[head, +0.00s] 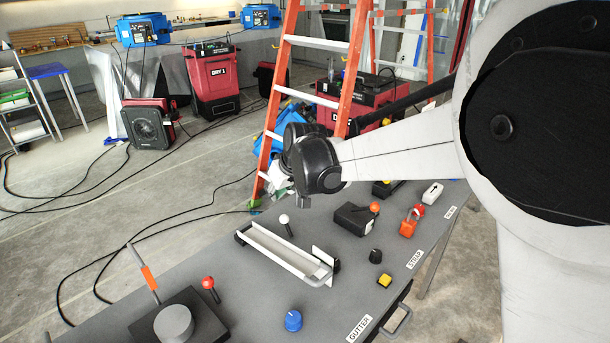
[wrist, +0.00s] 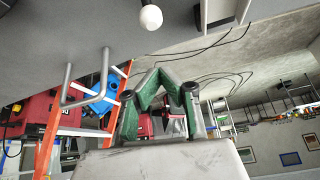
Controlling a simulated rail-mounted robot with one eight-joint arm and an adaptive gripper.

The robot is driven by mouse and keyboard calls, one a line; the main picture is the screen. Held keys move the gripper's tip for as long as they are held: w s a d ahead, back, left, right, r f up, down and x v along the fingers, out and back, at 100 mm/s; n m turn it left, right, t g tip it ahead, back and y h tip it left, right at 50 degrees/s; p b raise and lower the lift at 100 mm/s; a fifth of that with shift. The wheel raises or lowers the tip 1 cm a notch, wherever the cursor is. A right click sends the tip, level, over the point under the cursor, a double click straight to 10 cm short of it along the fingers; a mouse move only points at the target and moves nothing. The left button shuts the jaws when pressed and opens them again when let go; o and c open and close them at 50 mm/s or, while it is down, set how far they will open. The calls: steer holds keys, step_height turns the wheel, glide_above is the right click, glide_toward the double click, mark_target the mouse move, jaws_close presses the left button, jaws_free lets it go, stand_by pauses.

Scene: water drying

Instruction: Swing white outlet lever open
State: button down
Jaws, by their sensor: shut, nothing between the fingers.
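The white outlet lever (head: 284,219) is a white ball knob on a short dark stem, rising at the back edge of a white gutter channel on the grey bench. Its white ball also shows near the top of the wrist view (wrist: 151,17), apart from my fingers. My gripper's green-sided fingers (wrist: 165,77) are shut and empty in the wrist view. In the head view my wrist hangs above and behind the lever; the fingers are mostly hidden there.
The gutter channel (head: 285,255) has a bent grey handle at its right end. On the bench are a red-ball lever (head: 209,284), a blue knob (head: 293,320), a black box with an orange-red ball (head: 356,217) and a yellow button (head: 384,280). An orange ladder (head: 350,70) stands behind.

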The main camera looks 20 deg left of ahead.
mark_target(287, 227)
steer(key=x, duration=0.4)
steer(key=shift+s+d+f, duration=0.1)
steer(key=shift+d+f, duration=0.1)
steer(key=shift+s+d, duration=0.65)
steer(key=shift+d, duration=0.25)
steer(key=shift+s+d+f, duration=0.25)
steer(key=shift+s+d, duration=0.1)
steer(key=shift+d, duration=0.15)
